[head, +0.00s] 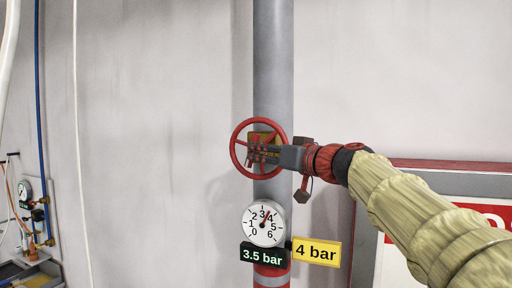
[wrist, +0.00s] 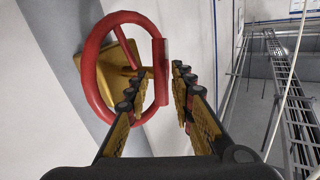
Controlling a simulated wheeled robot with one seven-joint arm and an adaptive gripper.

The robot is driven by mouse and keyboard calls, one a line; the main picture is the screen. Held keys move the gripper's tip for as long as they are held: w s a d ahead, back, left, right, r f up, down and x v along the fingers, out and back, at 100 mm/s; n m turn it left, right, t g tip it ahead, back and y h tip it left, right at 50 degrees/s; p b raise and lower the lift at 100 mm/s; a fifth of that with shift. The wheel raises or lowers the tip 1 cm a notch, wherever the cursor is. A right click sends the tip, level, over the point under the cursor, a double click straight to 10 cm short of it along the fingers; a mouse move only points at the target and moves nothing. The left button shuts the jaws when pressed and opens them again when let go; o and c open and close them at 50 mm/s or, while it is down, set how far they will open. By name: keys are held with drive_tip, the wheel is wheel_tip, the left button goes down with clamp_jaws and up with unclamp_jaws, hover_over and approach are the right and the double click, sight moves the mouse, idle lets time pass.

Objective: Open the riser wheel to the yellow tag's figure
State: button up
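The red riser wheel (head: 236,133) is mounted on the grey vertical pipe in the head view and fills the left-middle of the wrist view (wrist: 91,65). My gripper (head: 264,152) is at the wheel's right side. In the wrist view my gripper (wrist: 161,73) has one finger inside the wheel and one outside, with the right part of the rim between them. Narrow gaps seem to show beside the rim. Below is a round white gauge (head: 254,235), its needle between 3 and 4. A yellow tag (head: 316,252) reads 4 bar; a dark green display (head: 263,255) reads 3.5 bar.
The grey pipe (head: 273,60) runs up the pale wall. A red-and-white sign board (head: 395,262) stands at the lower right, behind my arm. Hoses and a small gauge (head: 24,191) are at the far left. The wall left of the wheel is clear.

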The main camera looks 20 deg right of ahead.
drive_tip(key=p+x, duration=0.1)
drive_tip(key=x, duration=0.1)
drive_tip(key=shift+w+a, duration=0.25)
drive_tip(key=shift+w, duration=0.1)
drive_tip(key=shift+d, duration=0.1)
drive_tip(key=shift+c, duration=0.3)
drive_tip(key=c, duration=0.5)
clamp_jaws()
